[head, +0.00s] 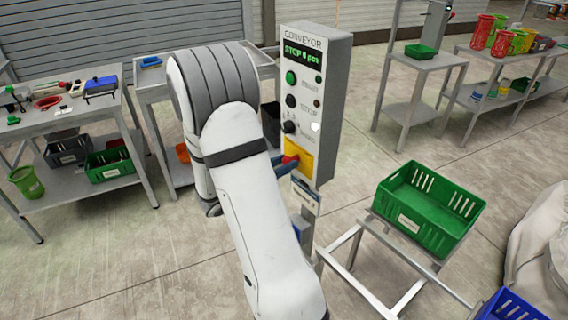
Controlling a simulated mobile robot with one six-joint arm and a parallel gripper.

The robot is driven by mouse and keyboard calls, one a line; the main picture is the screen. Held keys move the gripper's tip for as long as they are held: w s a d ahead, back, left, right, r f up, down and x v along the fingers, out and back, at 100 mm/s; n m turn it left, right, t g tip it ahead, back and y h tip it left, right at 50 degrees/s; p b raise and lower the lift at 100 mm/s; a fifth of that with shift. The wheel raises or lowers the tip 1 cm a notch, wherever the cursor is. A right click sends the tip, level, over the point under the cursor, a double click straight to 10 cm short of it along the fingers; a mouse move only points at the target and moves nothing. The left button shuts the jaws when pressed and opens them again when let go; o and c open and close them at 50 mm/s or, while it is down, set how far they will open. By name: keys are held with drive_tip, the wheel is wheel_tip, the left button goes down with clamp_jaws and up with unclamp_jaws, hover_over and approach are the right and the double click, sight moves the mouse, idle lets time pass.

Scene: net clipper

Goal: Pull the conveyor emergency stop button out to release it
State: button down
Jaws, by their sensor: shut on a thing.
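The conveyor control panel (328,110) is a grey upright box on a post, with a small display reading STOP, a green button and black controls below it. The emergency stop button (289,159) is red and sits on a yellow plate (301,158) at the lower part of the panel's front. My gripper (285,163) is at the button, its blue-grey fingers shut on it from the left. My white arm hides most of the gripper. I cannot tell whether the button is pushed in or out.
A green crate (428,208) stands on a metal frame (371,284) to the panel's right. A blue crate (510,306) is at the lower right. Workbenches with tools and bins stand at the left and back right. Some floor is clear between them.

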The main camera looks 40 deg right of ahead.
drive_tip(key=c, duration=1)
unclamp_jaws()
drive_tip(key=shift+w+a, duration=0.15)
drive_tip(key=shift+w, duration=0.05)
drive_tip(key=shift+o, duration=0.5)
drive_tip(key=shift+s, duration=0.1)
drive_tip(key=shift+a+f, duration=0.1)
drive_tip(key=shift+a, duration=0.3)
drive_tip(key=a+b, duration=0.1)
drive_tip(key=a, duration=0.6)
drive_tip(key=shift+b, duration=0.3)
